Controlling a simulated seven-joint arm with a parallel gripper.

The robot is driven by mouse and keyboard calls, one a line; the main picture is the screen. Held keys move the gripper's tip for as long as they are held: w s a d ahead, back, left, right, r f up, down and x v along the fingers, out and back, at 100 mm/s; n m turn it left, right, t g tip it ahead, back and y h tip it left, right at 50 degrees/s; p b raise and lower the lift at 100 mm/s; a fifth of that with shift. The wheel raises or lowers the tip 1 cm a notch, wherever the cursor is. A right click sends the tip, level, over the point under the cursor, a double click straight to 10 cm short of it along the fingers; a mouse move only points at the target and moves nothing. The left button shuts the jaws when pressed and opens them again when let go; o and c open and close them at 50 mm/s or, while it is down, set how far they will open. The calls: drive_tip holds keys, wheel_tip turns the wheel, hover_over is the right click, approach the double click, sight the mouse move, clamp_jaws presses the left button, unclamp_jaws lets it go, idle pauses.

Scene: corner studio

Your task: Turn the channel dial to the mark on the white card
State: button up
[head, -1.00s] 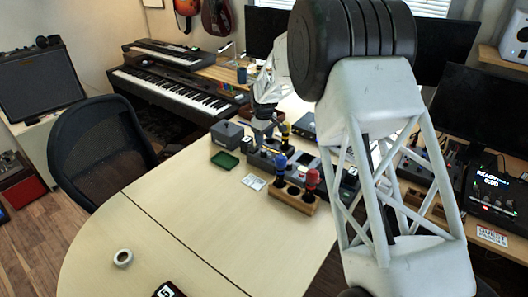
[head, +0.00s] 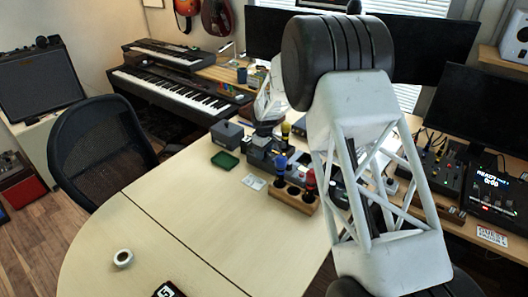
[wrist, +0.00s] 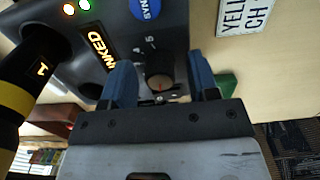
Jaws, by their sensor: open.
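The channel dial (wrist: 160,72) is a dark round knob with a small orange pointer line, on the dark panel of a grey unit (head: 260,146). Printed numbers, among them a 5, stand beside it. My gripper (wrist: 161,82) is open, with one blue finger on each side of the dial in the wrist view. I cannot tell whether either finger touches it. The white card (wrist: 244,14) lies on the table beside the unit; "YELL" and "CH" show, and the rest is cut off. The card also shows in the head view (head: 254,182), too small to read. There, my arm mostly hides the gripper.
A microphone with a yellow band (wrist: 14,98) stands close left of the gripper. A green tray (head: 225,160) and a grey box (head: 227,133) are left of the unit. The near table is mostly clear.

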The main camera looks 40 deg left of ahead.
drive_tip(key=shift+c, duration=0.2)
drive_tip(key=c, duration=0.9)
drive_tip(key=shift+m, duration=0.4)
drive_tip(key=m, duration=0.7)
drive_tip(key=shift+m, duration=0.4)
drive_tip(key=m, duration=0.3)
drive_tip(key=shift+m, duration=0.3)
drive_tip(key=m, duration=0.4)
drive_tip(key=shift+r, duration=0.1)
